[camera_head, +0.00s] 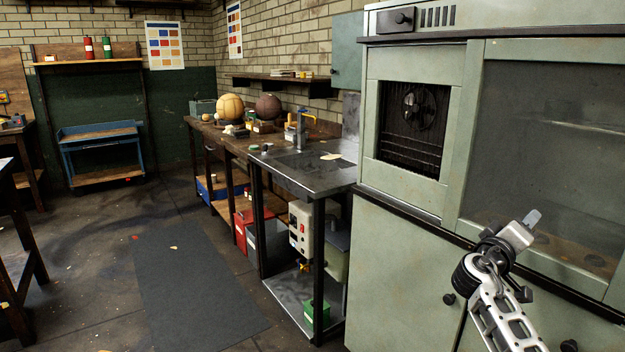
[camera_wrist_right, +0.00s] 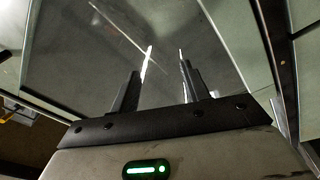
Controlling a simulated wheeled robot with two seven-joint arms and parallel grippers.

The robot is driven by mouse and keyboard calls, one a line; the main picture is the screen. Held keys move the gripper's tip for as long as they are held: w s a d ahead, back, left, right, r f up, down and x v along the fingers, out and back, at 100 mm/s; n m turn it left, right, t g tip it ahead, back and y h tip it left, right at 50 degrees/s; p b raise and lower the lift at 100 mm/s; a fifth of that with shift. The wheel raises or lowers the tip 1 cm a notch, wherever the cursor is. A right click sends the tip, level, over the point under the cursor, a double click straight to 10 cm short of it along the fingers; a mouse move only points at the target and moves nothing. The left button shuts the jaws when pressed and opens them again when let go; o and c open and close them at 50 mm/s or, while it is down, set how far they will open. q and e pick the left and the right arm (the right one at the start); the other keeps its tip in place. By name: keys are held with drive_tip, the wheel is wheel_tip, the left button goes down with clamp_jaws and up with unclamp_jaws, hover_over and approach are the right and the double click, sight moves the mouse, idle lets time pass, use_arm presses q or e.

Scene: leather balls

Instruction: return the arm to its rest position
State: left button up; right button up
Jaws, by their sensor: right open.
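My right gripper (camera_head: 532,218) is raised at the lower right of the head view, in front of the grey-green cabinet (camera_head: 405,275) and its glass front (camera_head: 550,130). In the right wrist view the two fingers of this gripper (camera_wrist_right: 165,75) stand apart with nothing between them. They point toward the glass pane (camera_wrist_right: 90,60); whether they touch it I cannot tell. My left gripper is in neither view.
A workbench with a metal top (camera_head: 310,172) runs along the wall, with a tan ball (camera_head: 230,107) and a brown ball (camera_head: 268,106) at its far end. A dark mat (camera_head: 190,290) lies on the floor. A blue cart (camera_head: 100,150) stands at the back. The floor in the middle is mostly clear.

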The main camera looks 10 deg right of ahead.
drive_tip(key=w+a+f+n+t+y, duration=0.1)
drive_tip(key=w+a+f+t+y, duration=0.25)
drive_tip(key=a+y, duration=0.45)
drive_tip(key=w+a+f+n+t+y, duration=0.1)
drive_tip(key=w+a+f+t+y, duration=0.3)
drive_tip(key=a+y, duration=0.3)
drive_tip(key=s+a+f+n+g+y, duration=0.1)
drive_tip(key=s+a+f+g+y, duration=0.1)
drive_tip(key=s+a+f, duration=0.55)
drive_tip(key=s+a+f+n+g+y, duration=0.1)
drive_tip(key=s+a+f+g, duration=0.1)
drive_tip(key=s+a+f, duration=0.55)
drive_tip(key=s+a+f+g+y, duration=0.1)
drive_tip(key=s+a+f, duration=0.1)
drive_tip(key=s, duration=0.8)
drive_tip(key=s+a+f+m+g+y, duration=0.1)
drive_tip(key=s+f, duration=0.3)
drive_tip(key=s, duration=0.7)
drive_tip(key=shift+a, duration=0.8)
